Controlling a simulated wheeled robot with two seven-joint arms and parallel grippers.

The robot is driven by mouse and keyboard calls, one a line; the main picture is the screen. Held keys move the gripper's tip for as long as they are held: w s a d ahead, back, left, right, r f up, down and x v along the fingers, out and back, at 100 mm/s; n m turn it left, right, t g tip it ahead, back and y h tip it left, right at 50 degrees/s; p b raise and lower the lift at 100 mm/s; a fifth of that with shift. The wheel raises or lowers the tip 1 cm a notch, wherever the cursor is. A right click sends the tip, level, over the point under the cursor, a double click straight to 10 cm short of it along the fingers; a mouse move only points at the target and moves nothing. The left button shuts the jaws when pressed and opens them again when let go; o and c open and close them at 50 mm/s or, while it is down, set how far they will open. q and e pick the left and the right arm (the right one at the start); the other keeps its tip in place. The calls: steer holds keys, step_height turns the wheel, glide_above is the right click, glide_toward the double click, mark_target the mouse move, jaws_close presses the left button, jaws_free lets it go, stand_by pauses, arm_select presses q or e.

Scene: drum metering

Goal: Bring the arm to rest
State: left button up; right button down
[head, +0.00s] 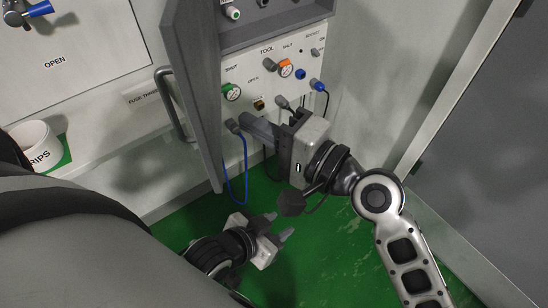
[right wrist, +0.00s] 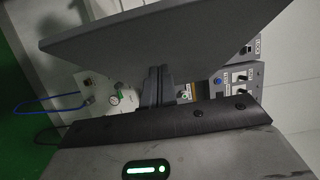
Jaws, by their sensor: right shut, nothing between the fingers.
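My right gripper (head: 246,123) reaches in from the lower right of the head view. Its dark fingers are shut and empty, in front of the white valve panel (head: 248,72) and beside the edge of the open grey door (head: 192,80). In the right wrist view the shut fingers (right wrist: 160,78) point at the panel, with the grey door (right wrist: 160,38) close by. I cannot tell whether they touch the door. My left gripper (head: 279,226) is low over the green floor, with its two fingertips apart and nothing between them.
The panel carries a green gauge (head: 232,92), an orange gauge (head: 286,68) and a blue plug (head: 317,85). A blue cable (head: 245,165) hangs below it. A white tub (head: 37,143) stands at left. The green floor (head: 330,250) is clear; a grey wall (head: 480,150) rises at right.

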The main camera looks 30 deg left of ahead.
steer(key=s+d, duration=0.6)
steer(key=d, duration=0.1)
steer(key=shift+d+b, duration=0.3)
steer(key=shift+d, duration=0.1)
steer(key=w+d+f+t+h, duration=0.6)
steer(key=w+d+f+t, duration=0.15)
steer(key=f, duration=0.35)
steer(key=s+d+f+n+h, duration=0.1)
steer(key=s+d+f+h, duration=0.1)
steer(key=d+f+h, duration=0.2)
steer(key=s+d+f+n+h, duration=0.2)
steer(key=d+f+h, duration=0.3)
steer(key=d+f, duration=0.6)
steer(key=d+t, duration=0.1)
steer(key=d, duration=0.3)
steer(key=shift+f+n, duration=0.2)
steer(key=shift+n, duration=0.1)
